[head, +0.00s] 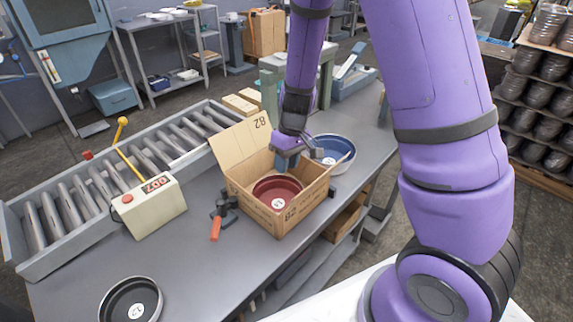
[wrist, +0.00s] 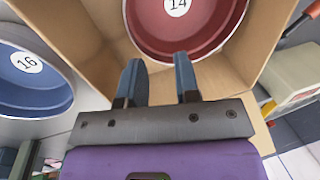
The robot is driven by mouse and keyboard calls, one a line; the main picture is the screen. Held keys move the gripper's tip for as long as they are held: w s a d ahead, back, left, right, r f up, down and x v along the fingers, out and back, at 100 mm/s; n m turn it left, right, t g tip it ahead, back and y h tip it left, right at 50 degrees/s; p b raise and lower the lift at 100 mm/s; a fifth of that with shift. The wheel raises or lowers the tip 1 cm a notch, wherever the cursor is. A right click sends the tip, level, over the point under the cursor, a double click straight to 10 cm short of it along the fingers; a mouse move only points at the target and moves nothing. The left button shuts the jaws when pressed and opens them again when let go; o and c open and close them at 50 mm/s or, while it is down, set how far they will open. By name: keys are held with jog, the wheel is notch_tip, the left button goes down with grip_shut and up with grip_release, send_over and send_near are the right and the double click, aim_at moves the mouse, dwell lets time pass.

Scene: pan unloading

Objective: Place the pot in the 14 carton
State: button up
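In the wrist view the pot (wrist: 185,30) carries a round white label reading 14. The carton's raised flap shows a marking that looks like 82. My gripper (head: 288,160) is over the carton's back right side. In the wrist view my gripper (wrist: 158,70) has its two blue fingers apart with nothing held between them. Its fingertips are close to the pot's rim; I cannot tell whether they touch it.
A blue pot (head: 335,150) labelled 16 stands just behind the carton. A dark pan (head: 131,302) labelled 12 lies at the front left. A tape dispenser (head: 222,215) and a box with a 007-like display (head: 155,203) stand left of the carton, before a roller conveyor (head: 100,190).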

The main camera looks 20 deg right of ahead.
jog(key=s+v, duration=0.1)
jog(key=v, duration=1)
jog(key=s+d+r+m+t, duration=0.1)
jog(key=s+r, duration=0.4)
jog(key=r, duration=0.2)
jog(key=s+d+r+m+t, duration=0.1)
jog(key=s+r+t, duration=0.1)
jog(key=s+r, duration=0.4)
jog(key=s+r+m+t+h, duration=0.1)
jog(key=s+r, duration=0.2)
jog(key=s, duration=0.2)
jog(key=s+d+r+m+t+h, duration=0.1)
jog(key=s+r+t, duration=0.1)
jog(key=s, duration=0.4)
jog(key=shift+s+r, duration=0.25)
jog(key=shift+r, duration=0.4)
